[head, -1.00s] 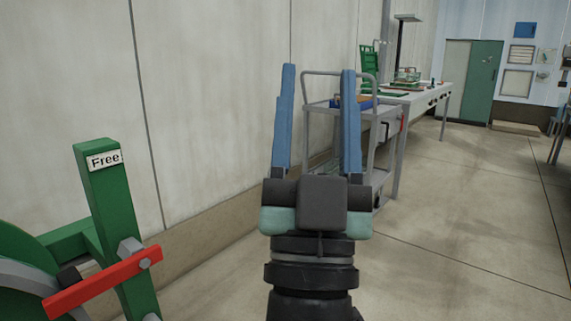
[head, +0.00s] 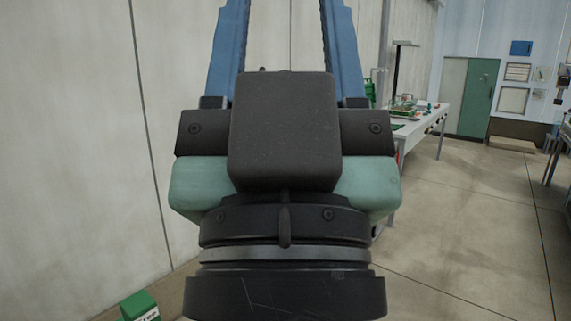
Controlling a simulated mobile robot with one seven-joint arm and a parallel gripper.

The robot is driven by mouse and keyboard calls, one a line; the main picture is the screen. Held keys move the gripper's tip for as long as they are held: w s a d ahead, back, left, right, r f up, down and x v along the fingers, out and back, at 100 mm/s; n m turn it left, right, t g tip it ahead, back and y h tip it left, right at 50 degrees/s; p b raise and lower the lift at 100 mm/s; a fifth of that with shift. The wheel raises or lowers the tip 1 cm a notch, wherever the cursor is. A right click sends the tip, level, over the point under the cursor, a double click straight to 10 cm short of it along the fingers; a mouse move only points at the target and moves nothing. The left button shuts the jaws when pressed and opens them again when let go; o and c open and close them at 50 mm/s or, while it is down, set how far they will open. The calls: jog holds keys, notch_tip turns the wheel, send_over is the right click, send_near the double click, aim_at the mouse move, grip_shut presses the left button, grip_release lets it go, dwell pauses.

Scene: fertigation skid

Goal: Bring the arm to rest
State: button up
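My gripper (head: 285,30) fills the middle of the head view, close to the camera. Its two blue fingers stand up and apart, with bare wall between them, and the tips are cut off by the top edge of the picture. Nothing shows between the parts of the fingers in view. The dark wrist is below it at the bottom centre.
A green post top (head: 140,306) with a white label shows at the bottom left. A pale wall (head: 70,140) runs along the left. A workbench (head: 428,122) with items stands behind at right, and a green cabinet (head: 477,95) farther back. The floor (head: 470,220) at right is clear.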

notch_tip(320, 180, up, 18)
jog(key=p, duration=1.6)
jog(key=shift+r, duration=0.2)
jog(key=shift+a, duration=0.1)
